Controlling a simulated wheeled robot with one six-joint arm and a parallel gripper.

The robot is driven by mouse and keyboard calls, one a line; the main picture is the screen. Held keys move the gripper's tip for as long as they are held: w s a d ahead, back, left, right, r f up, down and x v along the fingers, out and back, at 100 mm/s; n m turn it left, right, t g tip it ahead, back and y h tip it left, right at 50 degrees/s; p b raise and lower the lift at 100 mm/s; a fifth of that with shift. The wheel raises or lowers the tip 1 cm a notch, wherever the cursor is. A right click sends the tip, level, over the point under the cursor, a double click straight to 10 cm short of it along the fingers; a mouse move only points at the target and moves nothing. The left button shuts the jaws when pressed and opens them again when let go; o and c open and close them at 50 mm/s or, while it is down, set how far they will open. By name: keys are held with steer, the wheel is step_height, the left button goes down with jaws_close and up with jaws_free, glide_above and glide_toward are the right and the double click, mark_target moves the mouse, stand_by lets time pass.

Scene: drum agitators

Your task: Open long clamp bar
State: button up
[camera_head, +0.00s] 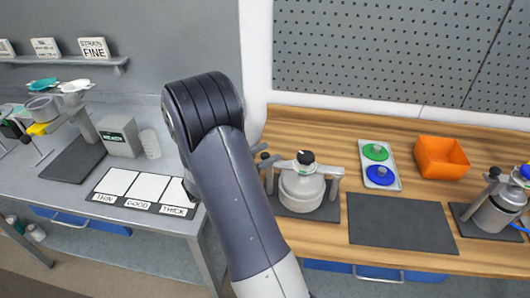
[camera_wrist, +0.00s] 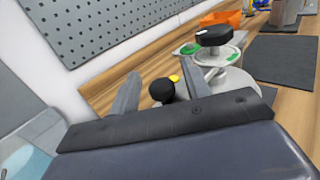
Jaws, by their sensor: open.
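A silver drum (camera_head: 301,190) stands on a dark mat on the wooden bench, just right of my arm. A pale clamp bar (camera_head: 285,165) lies across its top, with a black knob (camera_head: 305,157) near the middle. In the wrist view the black knob (camera_wrist: 213,36) stands over the drum (camera_wrist: 232,85). My gripper (camera_wrist: 160,85) is open, its two grey fingers apart. A black ball (camera_wrist: 161,90) shows between the fingers; whether they touch it I cannot tell.
A tray with green and blue lids (camera_head: 380,166) and an orange bin (camera_head: 441,157) stand right of the drum. A bare dark mat (camera_head: 400,222) lies in front of them. A second drum (camera_head: 497,212) stands at far right. A perforated wall panel (camera_head: 400,50) rises behind the bench.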

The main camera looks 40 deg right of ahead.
steer(key=shift+c, duration=0.2)
jaws_close()
stand_by(0.3)
